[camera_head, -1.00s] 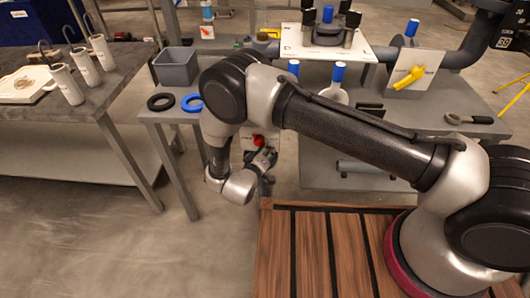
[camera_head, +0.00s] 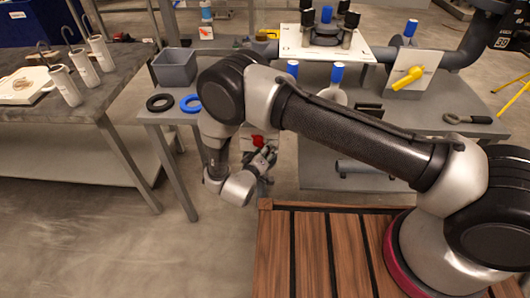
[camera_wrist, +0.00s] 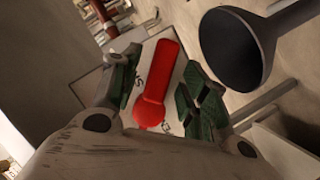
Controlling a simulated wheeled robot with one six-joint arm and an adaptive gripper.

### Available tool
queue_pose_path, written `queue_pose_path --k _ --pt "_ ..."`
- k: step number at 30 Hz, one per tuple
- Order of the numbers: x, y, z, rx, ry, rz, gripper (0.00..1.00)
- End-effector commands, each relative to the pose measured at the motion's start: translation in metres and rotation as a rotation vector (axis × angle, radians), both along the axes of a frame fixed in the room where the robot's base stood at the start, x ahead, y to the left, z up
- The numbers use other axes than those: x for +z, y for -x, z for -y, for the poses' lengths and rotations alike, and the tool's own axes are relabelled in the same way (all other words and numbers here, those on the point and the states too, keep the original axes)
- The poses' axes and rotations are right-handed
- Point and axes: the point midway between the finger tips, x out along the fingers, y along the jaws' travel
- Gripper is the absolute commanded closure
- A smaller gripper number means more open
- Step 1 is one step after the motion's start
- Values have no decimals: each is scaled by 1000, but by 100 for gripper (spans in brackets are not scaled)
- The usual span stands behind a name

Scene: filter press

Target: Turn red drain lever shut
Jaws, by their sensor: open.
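The red drain lever (camera_wrist: 158,85) shows in the wrist view in front of a white plate (camera_wrist: 143,88) with dark lettering. Its long handle points up and slightly right, and its round hub is at the lower end. My gripper (camera_wrist: 160,90) is open, with one green-padded finger left of the lever and the other right of it. I cannot tell whether either finger touches it. In the head view the red lever (camera_head: 258,141) is small and partly hidden by my gripper (camera_head: 263,160), which is beside it below the bench.
A dark funnel-like pipe end (camera_wrist: 235,48) is close to the right finger. A grey bench with a grey bin (camera_head: 175,68), a black ring (camera_head: 160,103) and a blue ring (camera_head: 191,103) stands above left. A yellow lever (camera_head: 408,77) is at the right.

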Motion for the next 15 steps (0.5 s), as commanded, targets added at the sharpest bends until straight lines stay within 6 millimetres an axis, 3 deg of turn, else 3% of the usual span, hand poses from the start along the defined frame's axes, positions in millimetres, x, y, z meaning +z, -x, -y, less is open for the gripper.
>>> queue_pose_path --k 15 --pt "26 91 -28 4 0 0 55"
